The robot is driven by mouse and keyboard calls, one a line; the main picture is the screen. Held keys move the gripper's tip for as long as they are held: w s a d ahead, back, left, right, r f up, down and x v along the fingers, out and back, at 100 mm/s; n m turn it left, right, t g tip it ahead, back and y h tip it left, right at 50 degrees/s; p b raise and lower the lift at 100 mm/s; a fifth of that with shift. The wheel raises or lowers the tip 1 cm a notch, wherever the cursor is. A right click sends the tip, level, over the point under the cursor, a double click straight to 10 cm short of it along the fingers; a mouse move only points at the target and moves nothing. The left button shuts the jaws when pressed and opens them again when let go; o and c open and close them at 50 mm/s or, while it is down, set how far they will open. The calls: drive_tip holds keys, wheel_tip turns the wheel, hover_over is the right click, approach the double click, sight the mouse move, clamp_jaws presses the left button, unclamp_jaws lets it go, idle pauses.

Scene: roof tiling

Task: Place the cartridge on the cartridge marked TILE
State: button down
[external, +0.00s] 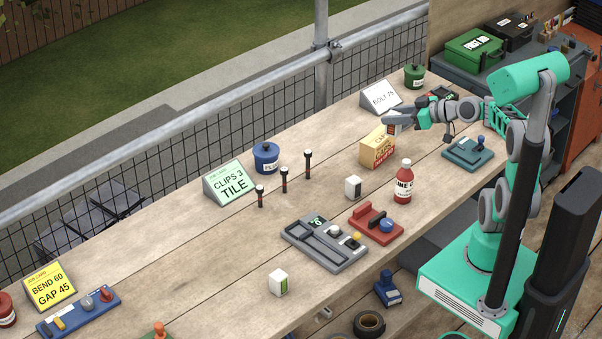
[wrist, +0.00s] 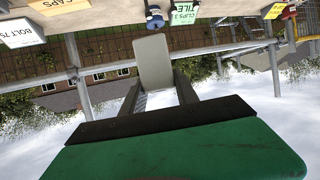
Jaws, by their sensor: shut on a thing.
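My gripper (external: 397,120) is above the back right of the workbench, just over the yellow caps box. It is shut on a pale grey cartridge (wrist: 155,62), which sits between the two fingers in the wrist view. In the external view the held piece is small and partly hidden by the fingers. Two white cartridges stand upright on the bench, one near the middle (external: 353,187) and one with a green mark near the front (external: 278,282). I cannot read TILE on either. A green card reading CLIPS 3 TILE (external: 230,182) stands at the back edge.
The caps box (external: 377,148) is below my gripper, with a red bottle (external: 403,182) in front. Three dark upright pins (external: 284,180), a blue pot (external: 266,157), a grey tray (external: 325,243) and a red fixture (external: 376,222) occupy the middle.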

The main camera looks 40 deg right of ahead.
drive_tip(key=s+a+f, duration=0.4)
drive_tip(key=f, duration=0.4)
drive_tip(key=y+b, duration=0.1)
drive_tip(key=b, duration=0.5)
hover_over(354, 179)
drive_tip(key=shift+n, duration=0.4)
drive_tip(key=f, duration=0.9)
drive_tip(key=shift+s, duration=0.25)
drive_tip(key=shift+w+f+b, duration=0.15)
drive_tip(key=shift+f+b, duration=0.3)
drive_tip(key=shift+f, duration=0.4)
drive_tip(key=shift+w+f+b, duration=0.15)
drive_tip(key=shift+f+b, duration=0.25)
drive_tip(key=shift+f, duration=0.45)
drive_tip(key=shift+f, duration=0.2)
drive_tip(key=c, duration=0.9)
unclamp_jaws()
